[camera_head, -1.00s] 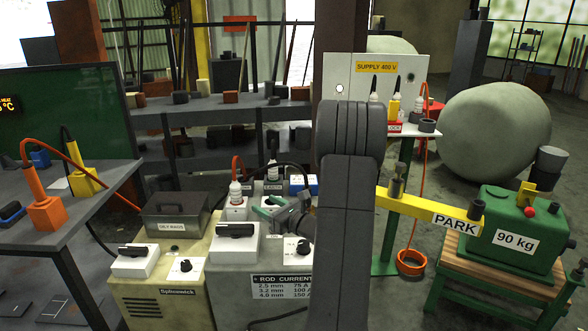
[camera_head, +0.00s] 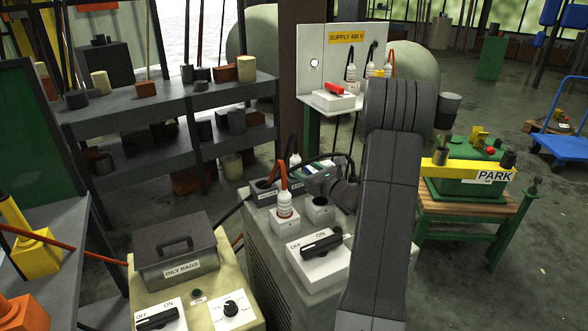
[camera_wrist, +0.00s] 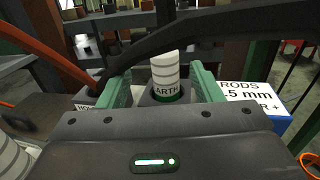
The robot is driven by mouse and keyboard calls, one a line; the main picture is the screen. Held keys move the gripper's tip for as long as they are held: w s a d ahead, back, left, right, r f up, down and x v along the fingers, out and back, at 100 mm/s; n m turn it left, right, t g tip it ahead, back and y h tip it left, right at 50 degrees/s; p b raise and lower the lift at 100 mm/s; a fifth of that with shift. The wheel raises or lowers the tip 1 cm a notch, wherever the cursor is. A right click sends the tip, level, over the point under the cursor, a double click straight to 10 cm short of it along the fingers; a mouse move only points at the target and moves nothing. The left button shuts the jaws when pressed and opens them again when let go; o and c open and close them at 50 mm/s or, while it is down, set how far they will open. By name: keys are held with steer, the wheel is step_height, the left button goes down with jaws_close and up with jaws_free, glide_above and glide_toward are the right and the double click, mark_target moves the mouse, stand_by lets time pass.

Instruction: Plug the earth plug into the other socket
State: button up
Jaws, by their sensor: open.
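The earth plug (camera_wrist: 165,72), white and ribbed with a dark cable, stands upright in a block marked "ARTH" (first letter hidden) in the wrist view. It shows partly in the head view (camera_head: 295,160), at the back of the grey welder. My gripper (camera_wrist: 160,78) is open, with one green finger on each side of the plug; I cannot tell whether they touch it. In the head view my gripper (camera_head: 312,171) is partly hidden by its own body. A front socket (camera_head: 320,209) is empty. Beside it, a white plug (camera_head: 284,205) with an orange cable fills another socket.
A dark cable (camera_wrist: 225,28) crosses close above the gripper in the wrist view. A rods box (camera_wrist: 255,100) stands close right of the fingers. A switch (camera_head: 321,243) is at the welder's front. An oily rags box (camera_head: 175,250) stands left.

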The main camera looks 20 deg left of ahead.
mark_target(292, 159)
steer(key=x, duration=0.8)
steer(key=shift+w+d+p, duration=0.15)
steer(key=shift+w+p, duration=0.1)
steer(key=shift+p, duration=0.1)
